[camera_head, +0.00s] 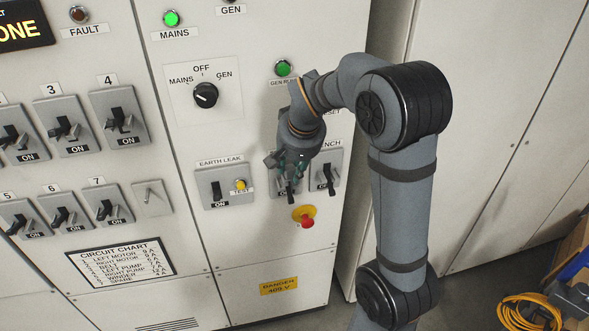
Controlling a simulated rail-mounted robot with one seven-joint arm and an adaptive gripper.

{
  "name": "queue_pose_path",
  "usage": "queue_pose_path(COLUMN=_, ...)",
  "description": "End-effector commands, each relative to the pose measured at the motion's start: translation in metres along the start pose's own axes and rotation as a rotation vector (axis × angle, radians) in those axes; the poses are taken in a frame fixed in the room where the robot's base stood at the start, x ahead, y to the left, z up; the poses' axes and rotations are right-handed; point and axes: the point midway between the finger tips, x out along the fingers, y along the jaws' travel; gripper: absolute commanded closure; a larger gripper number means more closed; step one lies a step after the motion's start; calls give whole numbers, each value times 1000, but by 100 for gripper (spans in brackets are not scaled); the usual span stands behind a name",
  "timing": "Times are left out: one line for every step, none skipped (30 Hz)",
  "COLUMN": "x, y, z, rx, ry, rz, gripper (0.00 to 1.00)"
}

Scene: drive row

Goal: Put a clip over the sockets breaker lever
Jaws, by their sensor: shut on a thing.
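My gripper (290,175) is in front of a breaker plate (276,187) between the earth leak breaker and the breaker at its right. The plate's label is hidden by my arm, so I cannot read whether it says sockets. A dark lever (291,190) shows at the fingertips, pointing down. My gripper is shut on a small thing. I cannot make out whether this is a clip or the lever, and no separate clip can be picked out elsewhere.
The earth leak breaker (217,190) with a yellow test button (240,184) is at left. A breaker labelled with "NCH" (327,174) is close at right. A red stop button (306,221) sits just below. A rotary switch (205,95) is above left. Yellow cable (527,312) lies at bottom right.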

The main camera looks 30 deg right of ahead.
Motion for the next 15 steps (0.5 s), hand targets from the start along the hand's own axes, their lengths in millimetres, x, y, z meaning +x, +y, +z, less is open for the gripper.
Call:
queue_pose_path(x=2, y=0, z=-4, rx=1, ry=-2, rz=1, gripper=100)
queue_pose_path(x=3, y=-1, z=-7, rx=1, ry=-1, rz=1, gripper=100)
queue_pose_path(x=5, y=-2, z=-9, rx=1, ry=-1, rz=1, gripper=100)
queue_pose_path(x=6, y=-2, z=-11, rx=0, ry=-1, rz=1, gripper=100)
queue_pose_path(x=8, y=-3, z=-14, rx=0, ry=0, rz=1, gripper=100)
queue_pose_path(x=10, y=-3, z=-16, rx=1, ry=0, rz=1, gripper=100)
queue_pose_path(x=11, y=-3, z=-18, rx=1, ry=-1, rz=1, gripper=100)
queue_pose_path(x=13, y=-4, z=-20, rx=1, ry=-1, rz=1, gripper=100)
queue_pose_path(x=15, y=-4, z=-23, rx=1, ry=0, rz=1, gripper=100)
queue_pose_path(x=16, y=-5, z=-25, rx=1, ry=1, rz=1, gripper=100)
queue_pose_path(x=22, y=-4, z=-23, rx=0, ry=2, rz=0, gripper=100)
queue_pose_path(x=26, y=-4, z=-22, rx=0, ry=4, rz=-1, gripper=100)
queue_pose_path(x=27, y=-3, z=-21, rx=-1, ry=5, rz=-1, gripper=100)
queue_pose_path(x=28, y=-3, z=-21, rx=-1, ry=5, rz=-1, gripper=100)
queue_pose_path(x=30, y=-3, z=-20, rx=-2, ry=6, rz=-1, gripper=100)
